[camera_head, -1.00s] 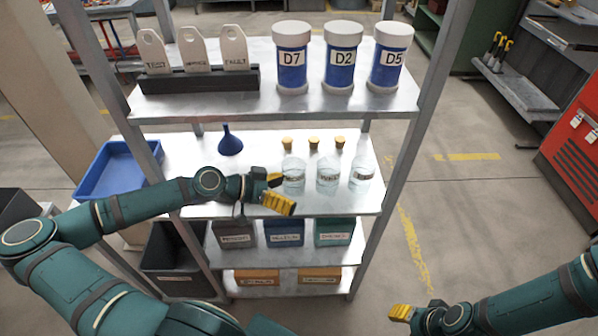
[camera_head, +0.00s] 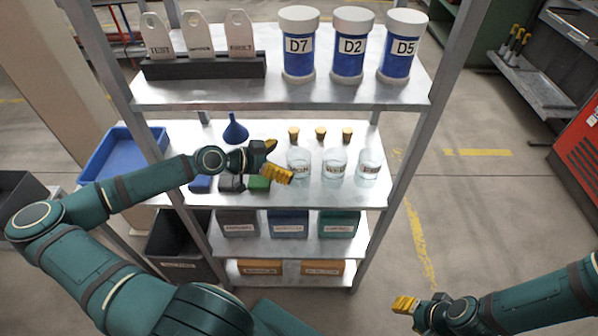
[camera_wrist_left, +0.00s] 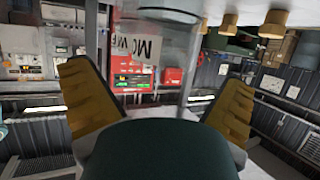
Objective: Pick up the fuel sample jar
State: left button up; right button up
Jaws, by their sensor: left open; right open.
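Three clear glass jars stand in a row on the middle shelf: a left jar (camera_head: 299,166), a middle jar (camera_head: 334,168) and a right jar (camera_head: 369,169). Each has a pale label; I cannot tell which holds fuel. My left gripper (camera_head: 281,161) is open just left of the left jar, its fingers pointing toward it. In the left wrist view a clear jar (camera_wrist_left: 172,45) with a partly visible label shows ahead between the spread fingers; contact cannot be told. My right gripper (camera_head: 405,305) is open and empty, away from the shelf at lower right.
Several corks (camera_head: 320,134) stand behind the jars, and a blue funnel (camera_head: 235,130) to the left. Small coloured blocks (camera_head: 259,184) lie under my left forearm. The upper shelf (camera_head: 350,92) overhangs, holding blue canisters (camera_head: 348,45). A shelf post (camera_head: 400,165) stands right of the jars.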

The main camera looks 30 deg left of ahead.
aim_at(299, 159)
pick_arm(q)
jog(key=x, duration=0.5)
jog(key=shift+w+a+b, duration=0.1)
jog(key=shift+w+b, duration=0.15)
jog(key=shift+b, duration=0.1)
jog(key=c, duration=1.3)
